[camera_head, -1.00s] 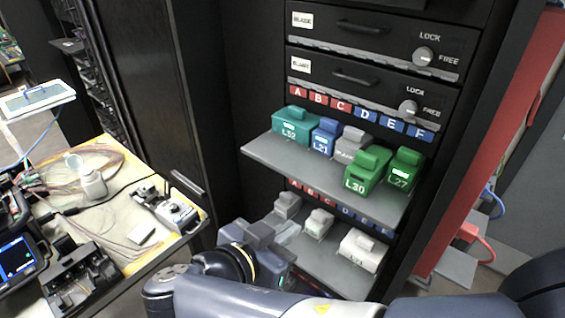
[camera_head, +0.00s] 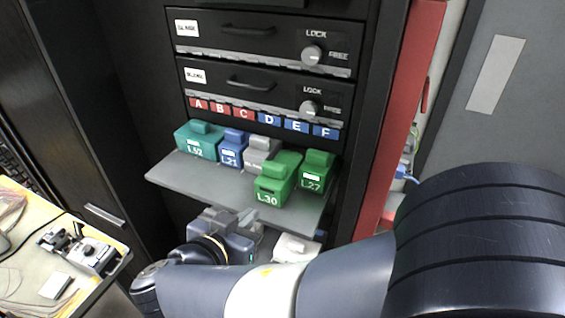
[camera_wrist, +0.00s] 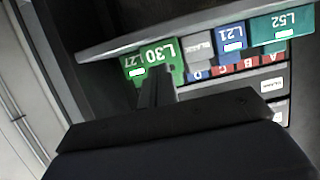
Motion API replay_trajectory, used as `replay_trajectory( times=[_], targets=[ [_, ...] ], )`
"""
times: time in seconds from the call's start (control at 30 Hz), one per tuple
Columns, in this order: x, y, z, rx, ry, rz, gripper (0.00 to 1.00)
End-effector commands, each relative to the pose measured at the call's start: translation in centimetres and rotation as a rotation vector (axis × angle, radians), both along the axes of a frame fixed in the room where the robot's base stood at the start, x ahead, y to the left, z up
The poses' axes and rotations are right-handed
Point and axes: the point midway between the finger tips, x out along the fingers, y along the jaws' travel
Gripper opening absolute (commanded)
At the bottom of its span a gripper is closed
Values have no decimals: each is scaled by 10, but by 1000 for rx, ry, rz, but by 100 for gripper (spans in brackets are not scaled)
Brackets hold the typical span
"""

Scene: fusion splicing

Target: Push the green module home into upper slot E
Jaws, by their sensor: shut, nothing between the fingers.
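The green module L30 (camera_head: 270,190) stands upright on the upper shelf (camera_head: 200,182), below the blue E label (camera_head: 296,126). It sticks out further forward than its neighbours. A second green module, L27 (camera_head: 316,172), stands right of it below F. My gripper (camera_head: 228,222) is in front of and below the upper shelf's front edge, left of L30 in the head view. In the wrist view, which is upside down, my gripper (camera_wrist: 155,80) is shut and empty, with its fingertips overlapping L30 (camera_wrist: 163,58). Whether they touch it, I cannot tell.
A grey blank (camera_head: 260,152), blue L21 (camera_head: 231,150) and teal L52 (camera_head: 196,142) stand left of L30. A white module (camera_head: 296,248) is on the lower shelf, partly hidden by my arm. A workbench (camera_head: 30,285) is at left; a red rack side (camera_head: 400,110) is at right.

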Motion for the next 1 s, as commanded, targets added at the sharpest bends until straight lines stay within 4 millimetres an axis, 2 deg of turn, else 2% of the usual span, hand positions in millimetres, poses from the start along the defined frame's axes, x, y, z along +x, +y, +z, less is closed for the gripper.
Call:
replay_trajectory(
  times=[0.3,1.0],
  targets=[
    [17,-8,-7,1,1,-2,0],
    [56,-24,-7,2,1,-4,0]
  ],
)
